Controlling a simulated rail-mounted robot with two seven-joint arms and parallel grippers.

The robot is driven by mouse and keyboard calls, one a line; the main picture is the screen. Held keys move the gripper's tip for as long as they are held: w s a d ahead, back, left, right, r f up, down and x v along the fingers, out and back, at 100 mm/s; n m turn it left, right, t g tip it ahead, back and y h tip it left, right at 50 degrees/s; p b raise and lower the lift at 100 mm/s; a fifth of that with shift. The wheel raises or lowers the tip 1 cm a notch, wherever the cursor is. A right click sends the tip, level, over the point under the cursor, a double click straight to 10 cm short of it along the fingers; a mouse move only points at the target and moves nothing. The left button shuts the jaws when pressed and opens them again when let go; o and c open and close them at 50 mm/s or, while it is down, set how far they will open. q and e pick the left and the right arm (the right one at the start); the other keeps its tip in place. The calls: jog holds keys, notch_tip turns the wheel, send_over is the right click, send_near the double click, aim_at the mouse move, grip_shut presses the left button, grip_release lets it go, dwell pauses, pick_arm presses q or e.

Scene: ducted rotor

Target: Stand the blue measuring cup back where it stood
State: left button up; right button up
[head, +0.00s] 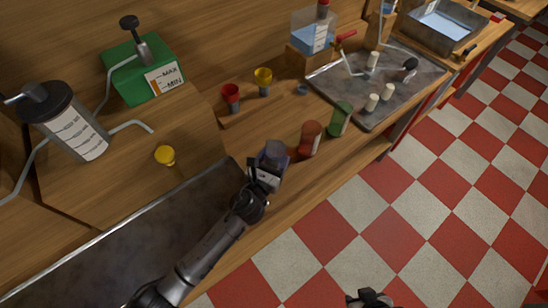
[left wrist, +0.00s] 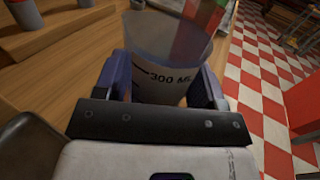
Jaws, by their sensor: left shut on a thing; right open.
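The blue measuring cup (head: 273,153) is at the front of the wooden bench, left of a red cup (head: 310,139) and a green cup (head: 340,118). My left gripper (head: 266,174) is shut on it. In the left wrist view the see-through cup (left wrist: 165,50) stands between the two fingers, its "300 ML" mark facing me. It looks about upright. I cannot tell whether its base touches the bench. My right gripper (head: 368,298) is open, low in the head view over the floor, away from the cups.
A small red cup (head: 231,97) and a yellow cup (head: 263,81) stand further back. A grey tray (head: 415,87) with white pegs lies right of the green cup. A dark sunken surface (head: 110,250) is at left. Bare wood lies between the cups and the back row.

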pick_arm(q)
jog(key=shift+f, duration=0.2)
jog(key=shift+f+b, duration=0.4)
jog(key=shift+b, duration=0.1)
jog(key=o, duration=1.2)
jog(key=shift+c, duration=0.2)
jog(key=p+v, duration=0.2)
jog(key=v, duration=1)
jog(key=shift+s+a, duration=0.2)
jog(key=shift+s, duration=0.1)
jog(key=shift+s+a+r, duration=0.1)
jog(key=shift+s+a, duration=0.15)
jog(key=shift+s, duration=0.25)
